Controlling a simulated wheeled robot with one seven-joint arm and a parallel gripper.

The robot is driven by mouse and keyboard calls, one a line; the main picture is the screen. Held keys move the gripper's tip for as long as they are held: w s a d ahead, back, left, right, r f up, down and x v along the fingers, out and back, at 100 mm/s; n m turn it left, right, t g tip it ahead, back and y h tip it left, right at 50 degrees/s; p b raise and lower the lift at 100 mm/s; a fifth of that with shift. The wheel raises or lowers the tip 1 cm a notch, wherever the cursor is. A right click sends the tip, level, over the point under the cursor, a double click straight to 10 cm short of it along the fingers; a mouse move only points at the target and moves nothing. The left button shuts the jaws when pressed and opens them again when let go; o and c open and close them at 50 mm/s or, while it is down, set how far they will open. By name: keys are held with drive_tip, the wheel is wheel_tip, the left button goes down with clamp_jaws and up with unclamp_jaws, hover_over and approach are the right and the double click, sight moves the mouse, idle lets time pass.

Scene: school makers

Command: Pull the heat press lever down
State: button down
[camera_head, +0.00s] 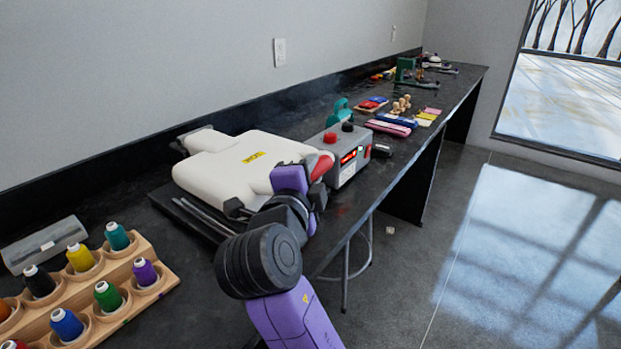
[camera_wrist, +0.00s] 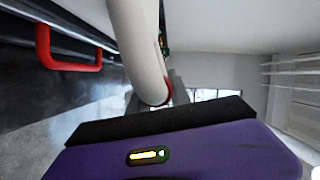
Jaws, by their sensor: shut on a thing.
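The white heat press (camera_head: 225,165) with a yellow label lies on the black bench in the head view, its upper part low over a dark base. The red grip of its lever (camera_head: 322,166) shows at the tip of my gripper (camera_head: 309,172), at the press's right front. My gripper is shut on the lever; my wrist hides much of the contact. The fingertips are not clear there.
A grey control box (camera_head: 345,160) with a red knob stands close right of my gripper. A wooden rack (camera_head: 155,285) of thread spools is at the front left. A red U-shaped handle (camera_wrist: 70,66) shows in the wrist view. Open floor (camera_head: 480,250) lies right of the bench.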

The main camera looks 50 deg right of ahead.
drive_tip(key=shift+a+f+b, duration=0.1)
drive_tip(key=shift+f+b, duration=0.3)
drive_tip(key=shift+b, duration=0.2)
drive_tip(key=shift+f, duration=0.35)
drive_tip(key=c, duration=1.2)
unclamp_jaws()
drive_tip(key=shift+r, duration=0.15)
drive_tip(key=shift+s+a, duration=0.1)
drive_tip(key=v, duration=0.7)
drive_tip(key=shift+s+a, duration=0.15)
drive_tip(key=shift+a, duration=0.1)
